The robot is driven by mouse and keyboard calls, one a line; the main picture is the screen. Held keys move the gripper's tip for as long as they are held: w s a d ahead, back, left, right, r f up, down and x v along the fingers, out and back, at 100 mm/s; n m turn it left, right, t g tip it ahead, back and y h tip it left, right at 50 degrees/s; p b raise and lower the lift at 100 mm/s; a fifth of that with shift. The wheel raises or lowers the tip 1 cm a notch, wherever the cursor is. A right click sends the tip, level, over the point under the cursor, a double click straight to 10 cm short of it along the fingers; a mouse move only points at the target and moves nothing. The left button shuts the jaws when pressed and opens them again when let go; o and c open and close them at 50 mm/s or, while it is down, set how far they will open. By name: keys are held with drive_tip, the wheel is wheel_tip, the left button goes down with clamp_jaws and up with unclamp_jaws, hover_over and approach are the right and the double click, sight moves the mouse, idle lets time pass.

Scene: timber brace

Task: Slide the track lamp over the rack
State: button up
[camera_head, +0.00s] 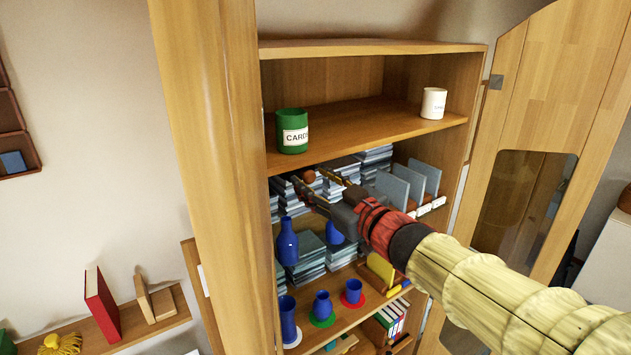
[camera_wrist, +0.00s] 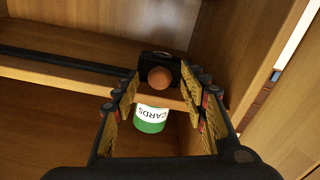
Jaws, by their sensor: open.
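The track lamp looks like a black block (camera_wrist: 147,62) with a round brown knob (camera_wrist: 160,77), at the end of a dark rail (camera_wrist: 60,63) along the shelf edge in the wrist view. In the head view the knob (camera_head: 309,176) shows just under the upper shelf; the lamp body is hardly visible there. My gripper (camera_wrist: 160,88) is open, its fingers on both sides of the knob; I cannot tell whether they touch it. It also shows in the head view (camera_head: 318,181). The rack seems to be the upright grey dividers (camera_head: 395,188) with white labels, right of my gripper.
A green CARDS tin (camera_head: 292,131) and a white tin (camera_head: 433,103) stand on the upper shelf (camera_head: 360,122). Stacks of papers, blue vessels (camera_head: 287,241) and coloured coasters fill the lower shelves. The cabinet door (camera_head: 550,110) stands open at right.

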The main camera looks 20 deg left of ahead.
drive_tip(key=shift+c, duration=0.9)
clamp_jaws()
